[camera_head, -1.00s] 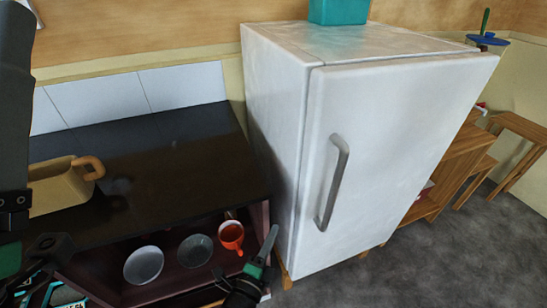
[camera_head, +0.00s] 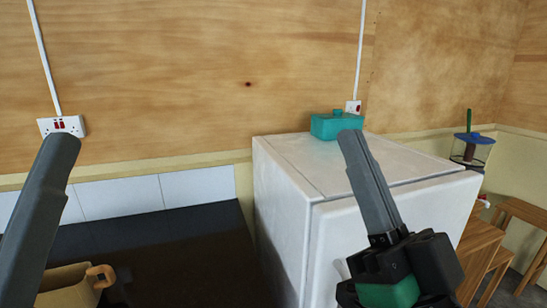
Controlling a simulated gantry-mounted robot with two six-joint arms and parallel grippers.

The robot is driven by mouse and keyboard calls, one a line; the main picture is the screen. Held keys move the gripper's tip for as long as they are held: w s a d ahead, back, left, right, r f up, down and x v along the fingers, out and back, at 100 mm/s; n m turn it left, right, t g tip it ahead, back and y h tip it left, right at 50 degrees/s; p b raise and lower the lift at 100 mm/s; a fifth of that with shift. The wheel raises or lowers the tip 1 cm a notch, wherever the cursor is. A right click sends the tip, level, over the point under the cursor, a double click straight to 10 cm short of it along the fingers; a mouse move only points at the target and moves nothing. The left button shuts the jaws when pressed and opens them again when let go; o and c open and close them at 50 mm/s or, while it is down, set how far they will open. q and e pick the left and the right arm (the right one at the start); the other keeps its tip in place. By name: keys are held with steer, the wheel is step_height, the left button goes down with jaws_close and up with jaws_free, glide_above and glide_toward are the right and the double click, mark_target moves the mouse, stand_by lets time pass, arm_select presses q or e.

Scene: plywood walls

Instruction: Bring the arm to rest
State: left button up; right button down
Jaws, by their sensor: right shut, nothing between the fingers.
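My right gripper (camera_head: 352,137) points up in front of the white fridge (camera_head: 285,215), at the right of centre. Its grey fingers are together with nothing between them. The green and black gripper body hides part of the fridge door. Of my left gripper (camera_head: 62,142), only a dark grey finger part shows at the left edge, pointing up. The rest is out of the picture, so I cannot tell if it is open.
A teal container (camera_head: 338,125) sits on the fridge top. A tan jug-like pot (camera_head: 68,290) with an orange handle stands on the dark counter (camera_head: 180,245). Wooden furniture (camera_head: 478,255) is right of the fridge. Sockets (camera_head: 62,125) are on the plywood wall.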

steer(key=s+d+r+m+t+h+p, duration=0.1)
steer(key=s+d+r+t+h+p, duration=0.1)
steer(key=s+d+r+h, duration=0.5)
step_height(320, 180, up, 36)
steer(key=s+d+h+p, duration=0.1)
steer(key=d+p, duration=0.1)
steer(key=p, duration=3.6)
steer(key=shift+s+d+f, duration=0.15)
steer(key=shift+s+d, duration=0.15)
